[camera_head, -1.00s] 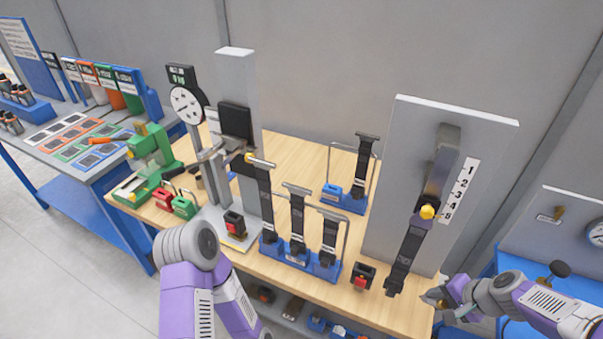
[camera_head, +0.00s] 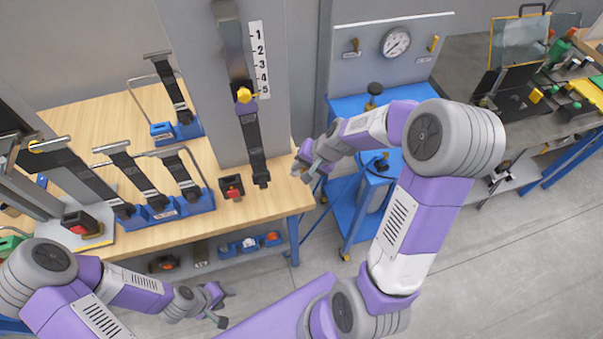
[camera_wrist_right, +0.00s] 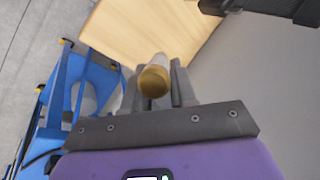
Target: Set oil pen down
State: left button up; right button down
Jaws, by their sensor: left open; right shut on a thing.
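The oil pen (camera_wrist_right: 155,80), a short cylinder with an amber end, sits between the fingers of my right gripper (camera_wrist_right: 157,92) in the right wrist view. Whether the pen touches the bench is unclear. My left gripper (camera_head: 222,306) is open and empty in front of the bench, low in the picture.
A grey upright panel (camera_head: 213,130) with a hanging black strap and number scale stands on the bench. A small black-and-red block (camera_head: 232,187) lies left of my right gripper. A blue rack (camera_head: 185,208) holds several strap pieces. A blue cart (camera_head: 345,215) with a gauge panel stands right.

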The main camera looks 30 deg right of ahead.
notch_tip(320, 180, down, 3)
jog(key=shift+r+b, duration=0.1)
jog(key=shift+b, duration=0.35)
jog(key=shift+r, duration=0.1)
jog(key=c, duration=0.9)
grip_release()
